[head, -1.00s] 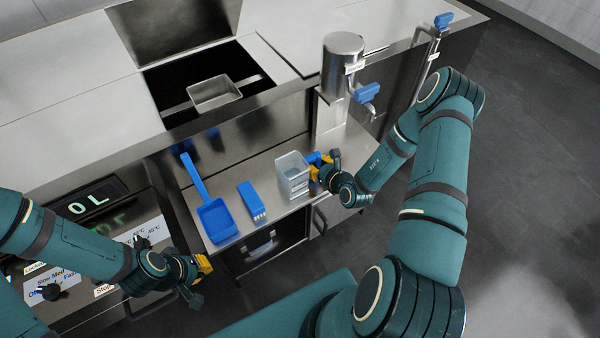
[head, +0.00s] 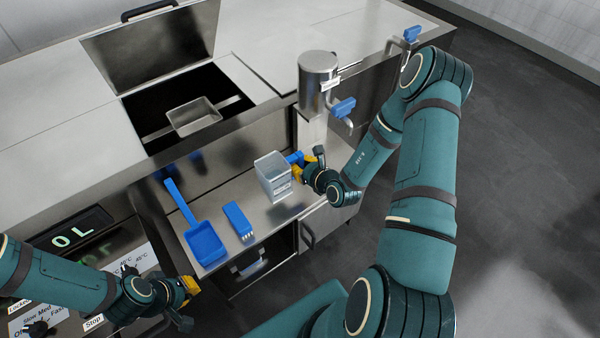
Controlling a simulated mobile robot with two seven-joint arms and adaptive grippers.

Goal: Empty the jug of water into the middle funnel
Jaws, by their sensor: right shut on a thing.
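The jug (head: 271,178) is a clear, box-shaped container with a blue handle. It is upright at the right part of the steel shelf; I cannot tell whether it touches the shelf. My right gripper (head: 302,168) is shut on the jug's blue handle, on the jug's right side. The water level in the jug is hard to make out. A steel funnel-like tray (head: 193,117) sits in the dark opening of the counter, behind and left of the jug. My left gripper (head: 188,302) is empty at the lower left, by the control panel; its fingers are too small to judge.
A blue scoop (head: 205,243) and a blue brush-like tool (head: 238,220) lie on the steel shelf (head: 270,224) left of the jug. A steel cylinder (head: 318,78) with a blue-handled tap (head: 343,108) stands behind the jug. The panel display (head: 72,235) reads 0L.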

